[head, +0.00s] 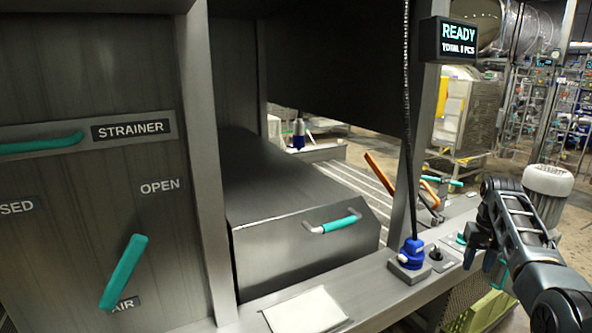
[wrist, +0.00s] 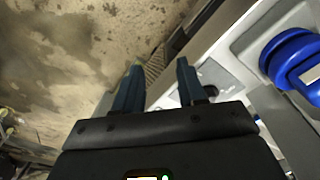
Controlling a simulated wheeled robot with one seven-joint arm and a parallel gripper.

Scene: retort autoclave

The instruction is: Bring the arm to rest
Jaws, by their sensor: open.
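My gripper (head: 481,261) hangs at the right end of the metal ledge in the head view, with its fingers pointing down. In the wrist view my gripper (wrist: 158,66) has its two dark blue fingers apart, with nothing between them. The arm comes in from the lower right and is bent at the wrist. A blue knob (head: 411,252) on a grey base stands on the ledge to the left of the gripper. A blue round part (wrist: 295,62) shows at the right of the wrist view, apart from the fingers.
A small black switch (head: 436,255) sits between the blue knob and the gripper. A steel cover (head: 290,205) with a teal handle is to the left. A teal lever (head: 124,272) is on the left panel. A READY sign (head: 458,40) hangs above. Bare floor (wrist: 60,60) shows in the wrist view.

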